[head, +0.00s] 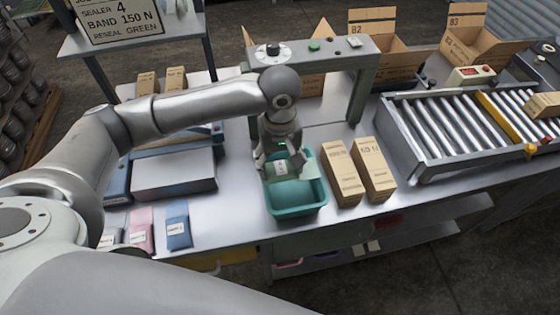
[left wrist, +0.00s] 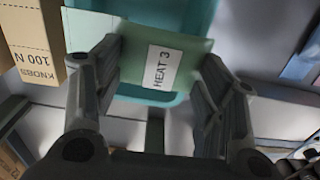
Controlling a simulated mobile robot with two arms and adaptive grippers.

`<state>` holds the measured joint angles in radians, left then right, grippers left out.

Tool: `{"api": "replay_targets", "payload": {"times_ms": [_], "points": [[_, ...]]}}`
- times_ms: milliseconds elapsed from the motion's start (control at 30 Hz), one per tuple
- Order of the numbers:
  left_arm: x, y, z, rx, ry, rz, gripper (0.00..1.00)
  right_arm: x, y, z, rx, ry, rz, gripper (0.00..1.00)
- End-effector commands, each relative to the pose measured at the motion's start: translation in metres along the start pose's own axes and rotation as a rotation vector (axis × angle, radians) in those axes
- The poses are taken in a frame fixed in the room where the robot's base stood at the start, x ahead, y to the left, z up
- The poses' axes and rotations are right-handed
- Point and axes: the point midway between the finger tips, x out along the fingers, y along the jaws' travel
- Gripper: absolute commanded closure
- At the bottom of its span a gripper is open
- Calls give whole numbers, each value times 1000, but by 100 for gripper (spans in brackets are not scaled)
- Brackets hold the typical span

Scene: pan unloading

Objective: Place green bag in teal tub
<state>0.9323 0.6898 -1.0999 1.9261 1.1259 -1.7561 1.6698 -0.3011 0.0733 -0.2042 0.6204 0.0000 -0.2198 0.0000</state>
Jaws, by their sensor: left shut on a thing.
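The green bag (left wrist: 135,50) has a white label reading "HEAT 3". My left gripper (left wrist: 155,75) is shut on it, with a finger at each side. In the head view the left gripper (head: 279,165) points down over the back part of the teal tub (head: 297,211), and the green bag (head: 291,167) shows at its fingers. The tub stands on the metal table and its front floor looks bare. The tub also shows behind the bag in the left wrist view (left wrist: 158,97). I cannot tell whether the bag touches the tub. My right gripper is not in view.
Two tan cartons (head: 358,172) stand right of the tub, close to it. A roller conveyor (head: 450,125) lies farther right. A grey frame (head: 358,95) rises behind the tub. Blue (head: 178,230) and pink (head: 140,232) bags lie at the left front edge.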

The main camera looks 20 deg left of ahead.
Motion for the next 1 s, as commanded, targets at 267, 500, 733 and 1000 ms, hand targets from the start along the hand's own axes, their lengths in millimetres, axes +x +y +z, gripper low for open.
{"api": "replay_targets", "payload": {"times_ms": [267, 500, 733, 1000], "points": [[10, 1, -1, 0, 2, 3, 61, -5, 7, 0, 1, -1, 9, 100], [14, 0, 0, -1, 0, 1, 61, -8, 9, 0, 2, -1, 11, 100], [20, 0, 0, -1, 1, 2, 61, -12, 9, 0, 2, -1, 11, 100], [22, 0, 0, -1, 1, 2, 19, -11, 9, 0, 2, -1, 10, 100]]}}
